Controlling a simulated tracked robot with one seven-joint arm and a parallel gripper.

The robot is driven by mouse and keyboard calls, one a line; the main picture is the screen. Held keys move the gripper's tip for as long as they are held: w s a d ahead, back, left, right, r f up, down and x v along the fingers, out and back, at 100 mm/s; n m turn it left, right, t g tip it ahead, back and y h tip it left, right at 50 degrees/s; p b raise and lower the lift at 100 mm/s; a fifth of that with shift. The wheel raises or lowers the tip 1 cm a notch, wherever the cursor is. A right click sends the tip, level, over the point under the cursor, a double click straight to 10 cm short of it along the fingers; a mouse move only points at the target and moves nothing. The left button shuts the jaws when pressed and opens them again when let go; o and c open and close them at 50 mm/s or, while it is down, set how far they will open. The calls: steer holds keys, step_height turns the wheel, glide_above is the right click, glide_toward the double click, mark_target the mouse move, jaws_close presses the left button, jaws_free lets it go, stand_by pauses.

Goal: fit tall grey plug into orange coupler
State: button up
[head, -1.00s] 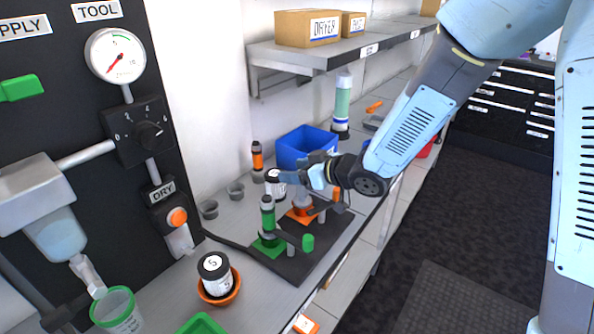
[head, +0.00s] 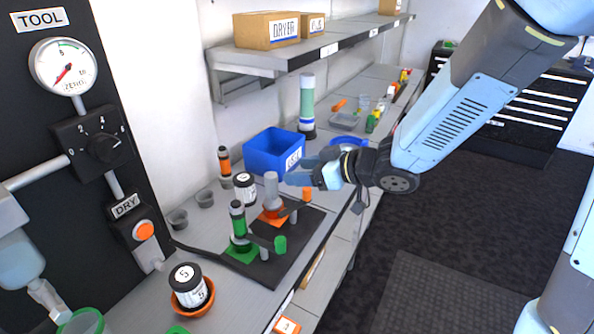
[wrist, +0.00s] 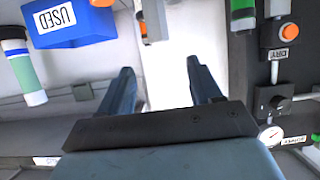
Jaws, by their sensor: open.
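The tall grey plug (head: 271,188) stands upright at the orange coupler (head: 271,217), on the dark plate. Its lower end is at the coupler; I cannot tell how deep it sits. My gripper (head: 297,176) is open and empty, just right of the plug's upper part in the head view, with a small gap between them. In the wrist view my gripper (wrist: 163,80) has its two fingers spread, with nothing between them. A grey cylinder at that view's top edge may be the plug, but it is cut off.
A green coupler (head: 241,246) with a green-banded plug stands nearer on the plate. The blue bin (head: 270,152) is close behind my gripper. The shelf (head: 290,58) overhangs the back.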

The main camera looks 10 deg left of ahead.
steer(key=shift+d, duration=0.15)
steer(key=w+d+r+m+t+h, duration=0.2)
steer(key=d+r+m+h, duration=0.1)
steer(key=d, duration=0.5)
steer(key=w+d+r+m+t+h, duration=0.2)
steer(key=w+d+r+h, duration=0.15)
steer(key=d, duration=0.45)
steer(key=w+d+r+m+t+h, duration=0.1)
steer(key=d+r+m+t+h, duration=0.25)
steer(key=d, duration=0.35)
steer(key=s+d+r+m+g+h, duration=0.2)
steer(key=s+d+m+h, duration=0.15)
steer(key=s+d, duration=0.4)
steer(key=s+d+r+m+g, duration=0.1)
steer(key=s+d+m+g, duration=0.1)
steer(key=s, duration=0.9)
steer(key=d+g, duration=0.1)
steer(key=d, duration=0.1)
steer(key=shift+d+m+g, duration=0.35)
steer(key=shift+d+m, duration=0.05)
steer(key=shift+r+y, duration=0.1)
steer(key=shift+y, duration=0.15)
steer(key=shift+c, duration=0.4)
